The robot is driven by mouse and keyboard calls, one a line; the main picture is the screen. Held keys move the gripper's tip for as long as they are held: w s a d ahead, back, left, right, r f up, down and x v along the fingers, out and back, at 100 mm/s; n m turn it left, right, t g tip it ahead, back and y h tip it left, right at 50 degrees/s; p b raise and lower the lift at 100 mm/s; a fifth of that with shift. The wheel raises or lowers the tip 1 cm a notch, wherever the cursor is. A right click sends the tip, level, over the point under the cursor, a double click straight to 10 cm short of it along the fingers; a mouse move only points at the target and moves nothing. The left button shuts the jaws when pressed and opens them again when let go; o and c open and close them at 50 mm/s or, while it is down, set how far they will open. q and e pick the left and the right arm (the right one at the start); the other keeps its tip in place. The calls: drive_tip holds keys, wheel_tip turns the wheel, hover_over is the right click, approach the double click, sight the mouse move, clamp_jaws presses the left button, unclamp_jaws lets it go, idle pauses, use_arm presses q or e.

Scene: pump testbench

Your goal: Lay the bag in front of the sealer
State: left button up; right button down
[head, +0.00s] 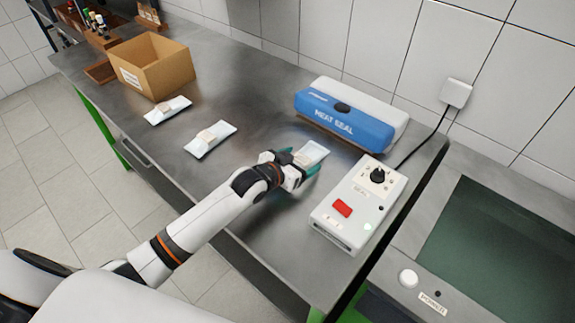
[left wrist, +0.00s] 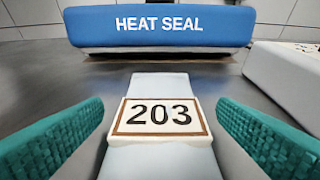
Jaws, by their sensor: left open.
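A white bag (head: 313,153) with a beige label lies on the metal table in front of the blue and white heat sealer (head: 345,116). In the left wrist view the bag (left wrist: 160,88) shows its label "203", and the sealer (left wrist: 160,28) stands just behind it, apart from it. My left gripper (head: 300,168) is open, with its teal fingers on either side of the bag. In the left wrist view gaps show between the fingers and the label. Two more white bags lie on the table, one in the middle (head: 210,139) and one farther left (head: 168,110). My right gripper is not in view.
A white control box (head: 358,205) with a red switch and black knob stands right of my left gripper. An open cardboard box (head: 152,66) stands at the back left. A cable runs from the control box to a wall socket (head: 456,93). The table between the bags and sealer is clear.

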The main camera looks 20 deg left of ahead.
use_arm(q)
drive_tip(key=v, duration=1.1)
drive_tip(key=shift+s+a+r, duration=0.15)
drive_tip(key=shift+s, duration=0.05)
